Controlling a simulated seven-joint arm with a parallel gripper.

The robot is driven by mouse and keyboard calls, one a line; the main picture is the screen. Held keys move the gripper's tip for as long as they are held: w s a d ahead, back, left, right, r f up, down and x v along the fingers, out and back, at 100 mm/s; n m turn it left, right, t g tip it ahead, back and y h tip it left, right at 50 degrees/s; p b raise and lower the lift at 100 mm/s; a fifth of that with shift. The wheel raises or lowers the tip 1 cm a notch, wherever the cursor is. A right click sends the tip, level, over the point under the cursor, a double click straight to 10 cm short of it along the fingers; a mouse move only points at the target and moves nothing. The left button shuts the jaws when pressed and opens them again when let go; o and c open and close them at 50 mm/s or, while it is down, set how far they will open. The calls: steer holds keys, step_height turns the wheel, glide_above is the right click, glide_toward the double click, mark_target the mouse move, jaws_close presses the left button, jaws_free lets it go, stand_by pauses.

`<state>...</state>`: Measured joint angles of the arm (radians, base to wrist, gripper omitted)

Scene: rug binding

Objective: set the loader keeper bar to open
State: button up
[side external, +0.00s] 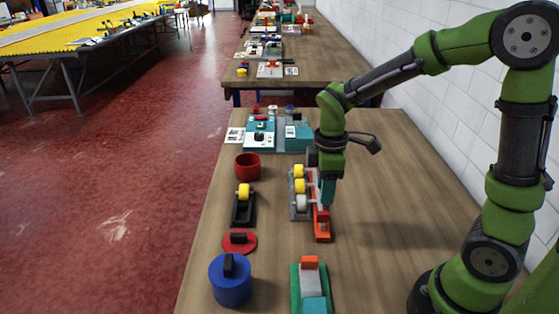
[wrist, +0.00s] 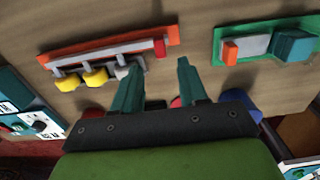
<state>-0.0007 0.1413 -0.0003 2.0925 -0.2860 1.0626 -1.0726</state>
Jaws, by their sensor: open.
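The loader is an orange base (side external: 322,234) with a grey rack (side external: 296,211) holding two yellow rollers and one white roller (side external: 301,202). In the wrist view the orange base (wrist: 110,46) lies at upper left, with a long grey bar (wrist: 105,50) along it and a red block (wrist: 159,47) at the bar's right end. The bar looks like the keeper bar; I cannot tell its setting. My gripper (side external: 327,192) is beside the rack and hides part of it. In the wrist view its teal fingers (wrist: 160,66) are apart and empty, with the white roller near the left finger.
A green base with a grey and teal block and orange tab (side external: 309,263) stands in front. To the left are a blue lidded pot (side external: 230,285), a red disc (side external: 240,243), a black tape holder (side external: 243,211) and a red cup (side external: 248,167). The table's right side is clear.

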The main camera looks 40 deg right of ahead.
mark_target(323, 213)
step_height(323, 213, down, 7)
steer(key=shift+r, duration=0.1)
stand_by(0.3)
jaws_close()
